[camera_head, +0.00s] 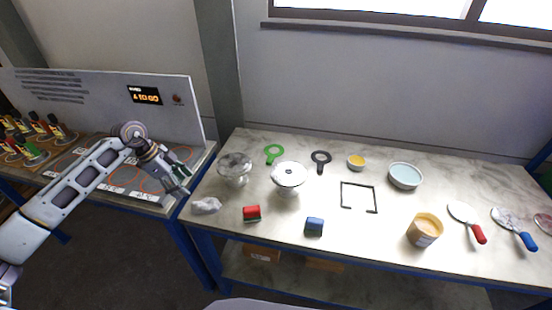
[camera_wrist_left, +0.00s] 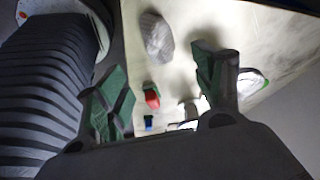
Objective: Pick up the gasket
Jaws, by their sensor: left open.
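My right gripper is not in view.
A grey-white lump (camera_head: 206,205) lies near the gripper; it also shows in the wrist view (camera_wrist_left: 157,38). Red (camera_head: 251,213) and blue (camera_head: 314,226) blocks are in front. Bowls (camera_head: 405,176), a tub (camera_head: 424,230) and trowels (camera_head: 467,220) lie right. An upright panel (camera_head: 110,100) stands left.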

